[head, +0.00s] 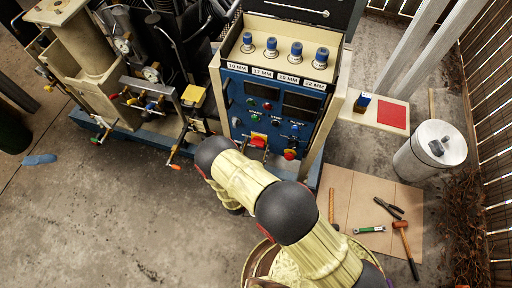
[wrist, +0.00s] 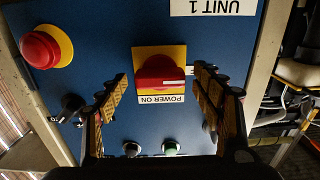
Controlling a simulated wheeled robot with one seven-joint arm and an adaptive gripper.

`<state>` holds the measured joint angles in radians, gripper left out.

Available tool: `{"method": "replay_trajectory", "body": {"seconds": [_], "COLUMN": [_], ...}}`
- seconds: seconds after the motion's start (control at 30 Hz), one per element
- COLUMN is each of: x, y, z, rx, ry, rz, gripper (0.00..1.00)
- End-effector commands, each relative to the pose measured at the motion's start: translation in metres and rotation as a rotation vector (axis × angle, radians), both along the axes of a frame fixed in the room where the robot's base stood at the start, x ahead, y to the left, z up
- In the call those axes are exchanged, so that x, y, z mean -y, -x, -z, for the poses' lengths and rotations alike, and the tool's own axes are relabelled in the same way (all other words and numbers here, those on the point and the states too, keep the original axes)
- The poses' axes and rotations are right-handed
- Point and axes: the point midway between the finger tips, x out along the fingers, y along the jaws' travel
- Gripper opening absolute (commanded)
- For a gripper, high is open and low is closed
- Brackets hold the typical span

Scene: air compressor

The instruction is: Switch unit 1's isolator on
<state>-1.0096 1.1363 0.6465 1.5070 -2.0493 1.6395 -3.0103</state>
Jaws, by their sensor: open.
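The isolator (wrist: 160,70) is a red rotary handle on a yellow square plate on the blue panel, in the middle of the wrist view. A white mark on the handle lies horizontally and points right in this view. An upside-down "POWER ON" label (wrist: 161,99) sits on its lower edge. In the head view the isolator (head: 258,138) shows just above my arm. My gripper (wrist: 160,72) is open, with one finger on either side of the isolator; I cannot tell whether either touches it. The upside-down "UNIT 1" label (wrist: 213,7) is at the top.
A red mushroom button on a yellow ring (wrist: 42,47) is left of the isolator. Black and green buttons (wrist: 171,148) lie below it. In the head view, blue-topped sockets (head: 271,48) stand on the panel's top. Tools (head: 388,208) lie on cardboard at right.

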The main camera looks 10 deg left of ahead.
Motion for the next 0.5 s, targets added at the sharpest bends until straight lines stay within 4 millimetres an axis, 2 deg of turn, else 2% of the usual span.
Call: {"method": "replay_trajectory", "body": {"seconds": [0.17,0.5], "x": [-0.0002,-0.0001], "y": [0.0,0.0002], "z": [-0.0003,-0.0002], "rx": [0.0,0.0], "ry": [0.0,0.0], "rz": [0.0,0.0], "gripper": [0.67,0.47]}}
